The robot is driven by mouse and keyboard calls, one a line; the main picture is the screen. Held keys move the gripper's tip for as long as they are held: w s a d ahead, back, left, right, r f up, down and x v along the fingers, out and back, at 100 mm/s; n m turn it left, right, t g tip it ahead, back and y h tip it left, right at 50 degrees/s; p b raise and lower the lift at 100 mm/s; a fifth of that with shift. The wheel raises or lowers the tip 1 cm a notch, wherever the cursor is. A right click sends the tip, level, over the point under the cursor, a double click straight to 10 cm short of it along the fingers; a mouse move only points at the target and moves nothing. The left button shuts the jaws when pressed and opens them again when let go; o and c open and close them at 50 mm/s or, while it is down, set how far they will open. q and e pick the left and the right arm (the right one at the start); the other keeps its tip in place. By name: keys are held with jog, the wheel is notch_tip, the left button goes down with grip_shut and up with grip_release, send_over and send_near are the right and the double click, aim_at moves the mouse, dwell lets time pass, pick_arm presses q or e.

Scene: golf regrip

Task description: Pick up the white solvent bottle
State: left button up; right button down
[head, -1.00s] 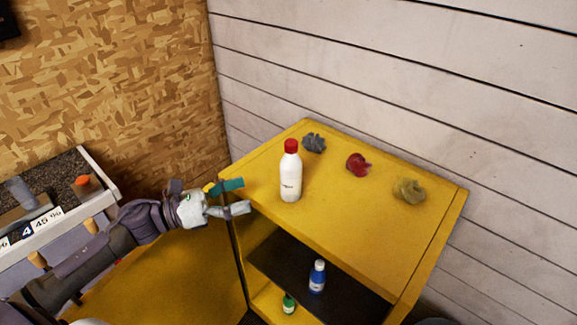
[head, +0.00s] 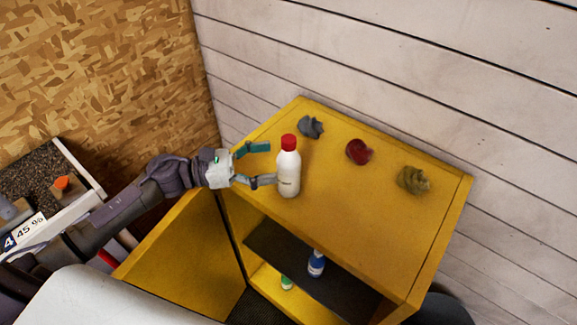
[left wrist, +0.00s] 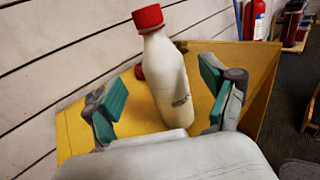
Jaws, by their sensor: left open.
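The white solvent bottle (head: 288,172) with a red cap stands upright on top of the yellow cabinet (head: 350,220), near its left edge. My left gripper (head: 264,164) is open at the bottle's left side in the head view. In the left wrist view the bottle (left wrist: 168,80) shows ahead between the two teal-padded fingers of the left gripper (left wrist: 162,101), with clear gaps on both sides. My right gripper is not in view.
Crumpled grey (head: 310,127), red (head: 359,151) and olive (head: 413,180) cloths lie behind and right of the bottle. The cabinet's open shelf holds a blue-labelled bottle (head: 316,264) and a green one (head: 287,283). The cabinet top's front right is clear.

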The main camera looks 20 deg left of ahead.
aim_at(289, 160)
pick_arm(q)
jog(key=shift+p+x, duration=1)
jog(key=shift+x, duration=0.25)
jog(key=shift+p+x, duration=0.4)
jog(key=shift+x, duration=0.7)
jog(key=shift+d+f, duration=0.15)
jog(key=shift+d, duration=0.1)
jog(key=shift+f, duration=0.1)
jog(key=shift+c, duration=0.5)
jog(key=c, duration=1.2)
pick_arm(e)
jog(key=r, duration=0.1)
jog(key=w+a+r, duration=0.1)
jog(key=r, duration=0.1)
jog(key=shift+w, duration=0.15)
